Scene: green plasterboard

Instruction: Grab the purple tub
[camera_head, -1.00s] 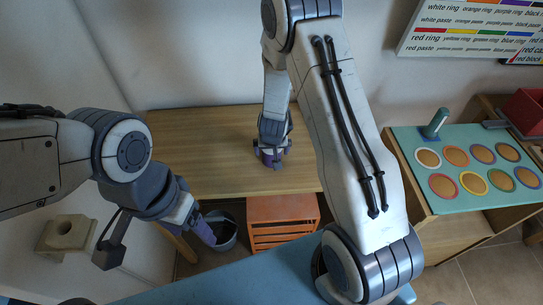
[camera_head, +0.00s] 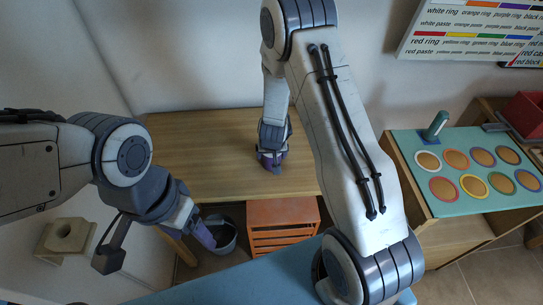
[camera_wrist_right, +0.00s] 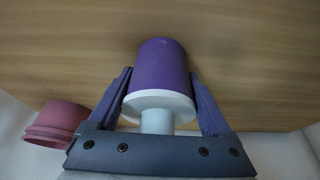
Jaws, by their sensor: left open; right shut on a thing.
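The purple tub (camera_wrist_right: 162,66) shows in the right wrist view between the two fingers of my right gripper (camera_wrist_right: 163,95). It has a white rim and a pale stem on the side towards the wrist. The gripper is shut on it. In the head view my right gripper (camera_head: 272,158) is over the wooden table, with a little purple showing at its tip; the tub is mostly hidden there. My left gripper (camera_head: 203,234) is open and empty, in front of the table's left corner.
A pink tub (camera_wrist_right: 58,123) is close to the left of my right gripper. The wooden table (camera_head: 205,150) is otherwise bare. A grey bucket (camera_head: 222,235) and an orange drawer unit (camera_head: 283,213) stand near its front. A teal board (camera_head: 440,210) with round spots is at right.

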